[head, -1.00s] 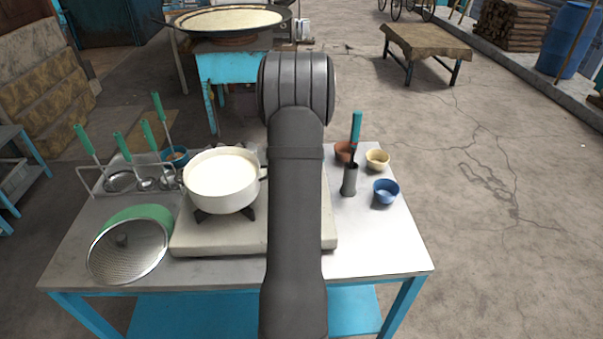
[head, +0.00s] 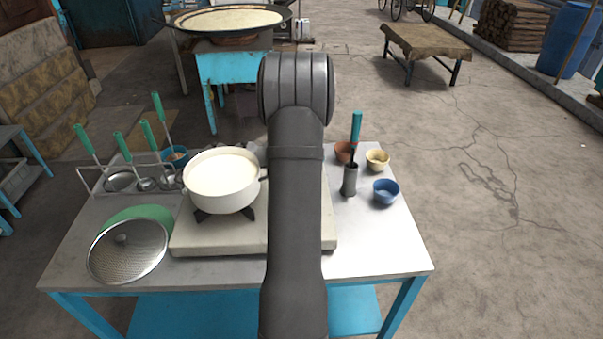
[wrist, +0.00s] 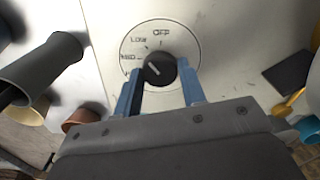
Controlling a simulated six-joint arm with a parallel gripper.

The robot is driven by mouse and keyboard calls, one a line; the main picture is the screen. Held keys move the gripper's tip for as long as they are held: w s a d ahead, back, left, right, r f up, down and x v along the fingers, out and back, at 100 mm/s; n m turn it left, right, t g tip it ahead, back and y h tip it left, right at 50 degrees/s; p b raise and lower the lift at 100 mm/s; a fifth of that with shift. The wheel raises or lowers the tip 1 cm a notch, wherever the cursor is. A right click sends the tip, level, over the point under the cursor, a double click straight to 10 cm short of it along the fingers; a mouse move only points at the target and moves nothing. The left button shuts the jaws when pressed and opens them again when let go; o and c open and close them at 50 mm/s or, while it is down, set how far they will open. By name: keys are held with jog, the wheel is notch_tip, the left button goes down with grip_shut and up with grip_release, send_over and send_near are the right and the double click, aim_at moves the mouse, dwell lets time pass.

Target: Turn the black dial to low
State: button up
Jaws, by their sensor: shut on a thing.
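The black dial (wrist: 159,68) sits on the pale stove face, with OFF, LOW and MED printed around it; a fourth label is partly hidden. A short white mark shows on the dial's left part; it slants towards the upper left, and I cannot tell exactly which label it meets. My gripper (wrist: 161,66) has its two blue fingers on either side of the dial, shut on it. In the head view my arm hides the gripper and dial. The stove (head: 215,240) carries a white pot (head: 218,202) of milk.
A glass lid (head: 128,252) lies at the table's left front. A rack with green-handled ladles (head: 145,180) stands behind it. At the right are a dark grey holder (head: 349,180), a blue bowl (head: 386,192) and a yellow bowl (head: 377,160). The table's right front is bare.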

dwell(0.3)
jog(key=o, duration=1)
jog(key=shift+r, duration=0.15)
notch_tip(320, 180, up, 17)
jog(key=shift+r, duration=0.1)
notch_tip(320, 180, down, 18)
jog(key=shift+r, duration=0.25)
dwell(0.4)
